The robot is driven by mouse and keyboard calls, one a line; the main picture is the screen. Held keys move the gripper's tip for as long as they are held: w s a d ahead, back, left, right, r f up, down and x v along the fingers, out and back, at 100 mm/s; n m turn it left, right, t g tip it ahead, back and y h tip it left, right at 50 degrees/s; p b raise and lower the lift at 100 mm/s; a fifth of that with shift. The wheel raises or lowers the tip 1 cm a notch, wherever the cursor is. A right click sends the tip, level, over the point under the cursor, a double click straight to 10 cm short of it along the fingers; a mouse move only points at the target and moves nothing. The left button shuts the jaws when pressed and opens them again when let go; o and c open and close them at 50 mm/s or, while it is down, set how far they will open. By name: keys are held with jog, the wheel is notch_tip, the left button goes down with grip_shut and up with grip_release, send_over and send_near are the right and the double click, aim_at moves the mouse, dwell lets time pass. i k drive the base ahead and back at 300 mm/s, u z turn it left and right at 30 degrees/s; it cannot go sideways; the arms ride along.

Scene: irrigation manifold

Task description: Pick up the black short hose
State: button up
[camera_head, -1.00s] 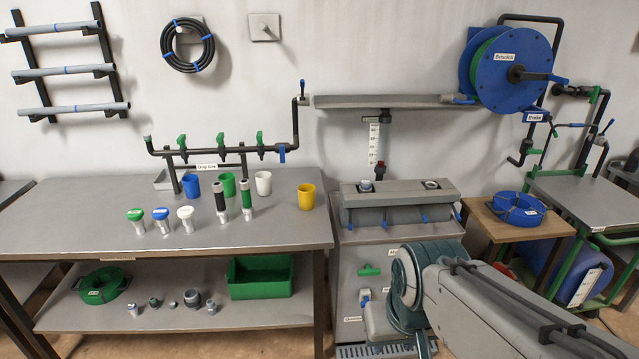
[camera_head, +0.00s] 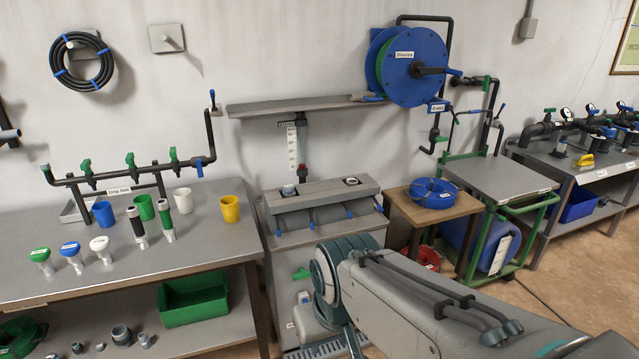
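A short black hose piece (camera_head: 136,223) with a pale lower end stands upright on the metal workbench (camera_head: 205,248), left of centre in the head view. A similar green piece (camera_head: 167,222) stands just right of it. A larger coil of black hose (camera_head: 82,60) hangs on the wall at upper left. My arm reaches in from the lower right, well to the right of the black piece. My gripper itself does not show.
Blue, green, white and yellow cups (camera_head: 229,209) stand near the hose pieces. Three capped fittings (camera_head: 70,255) stand in front. A drip-line manifold (camera_head: 125,175) runs behind. A grey cabinet (camera_head: 325,235) stands between the bench and a wooden side table (camera_head: 432,210).

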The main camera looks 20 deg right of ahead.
aim_at(141, 237)
jog(key=u, duration=0.3)
jog(key=i, duration=0.6)
jog(key=u, duration=0.8)
jog(key=i, duration=1.5)
jog(key=u, duration=0.05)
